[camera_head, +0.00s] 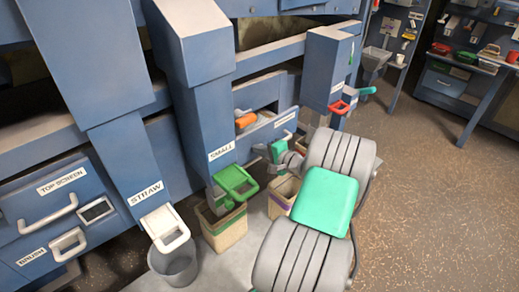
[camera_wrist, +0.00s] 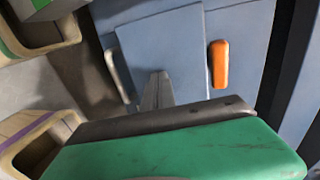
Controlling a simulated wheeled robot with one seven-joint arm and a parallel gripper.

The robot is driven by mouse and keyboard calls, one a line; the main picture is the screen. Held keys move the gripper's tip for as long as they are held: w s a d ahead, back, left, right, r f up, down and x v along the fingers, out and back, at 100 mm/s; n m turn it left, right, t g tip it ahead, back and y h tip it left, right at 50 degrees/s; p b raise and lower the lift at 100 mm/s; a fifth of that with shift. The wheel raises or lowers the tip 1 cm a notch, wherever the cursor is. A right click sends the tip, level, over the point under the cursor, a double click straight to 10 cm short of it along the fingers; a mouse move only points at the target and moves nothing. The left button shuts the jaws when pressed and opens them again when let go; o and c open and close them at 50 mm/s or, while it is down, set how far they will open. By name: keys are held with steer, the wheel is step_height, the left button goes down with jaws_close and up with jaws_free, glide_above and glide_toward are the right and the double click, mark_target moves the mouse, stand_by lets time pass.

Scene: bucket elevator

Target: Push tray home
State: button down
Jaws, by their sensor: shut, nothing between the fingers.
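The tray looks like a blue-grey drawer (camera_head: 268,134) in the machine's face, right of the SMALL chute. It stands partly out, with an open top, a small unreadable label and a pale handle (camera_head: 286,132). In the wrist view the blue-grey tray (camera_wrist: 190,35) lies under my fingers, with the handle (camera_wrist: 114,72) at left. An orange piece (camera_head: 246,120) shows at the tray's back left; it is also in the wrist view (camera_wrist: 219,64). My gripper (camera_head: 261,148) is shut and empty, close to the tray front; its tips (camera_wrist: 161,75) overlap the tray. I cannot tell whether they touch.
A green-handled gate (camera_head: 236,180) on the SMALL chute hangs over a tan bin (camera_head: 224,230), left of my gripper. A purple-banded bin (camera_head: 283,195) stands below my gripper. A red-handled chute (camera_head: 326,72) is to the right. Open floor (camera_head: 430,180) lies right.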

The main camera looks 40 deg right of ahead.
steer(key=w+b, duration=0.1)
steer(key=w, duration=0.7)
steer(key=shift+w+a+f+b, duration=0.1)
steer(key=shift+w+b, duration=0.25)
steer(key=shift+w, duration=0.05)
steer(key=shift+w+r, duration=0.15)
steer(key=shift+r, duration=0.15)
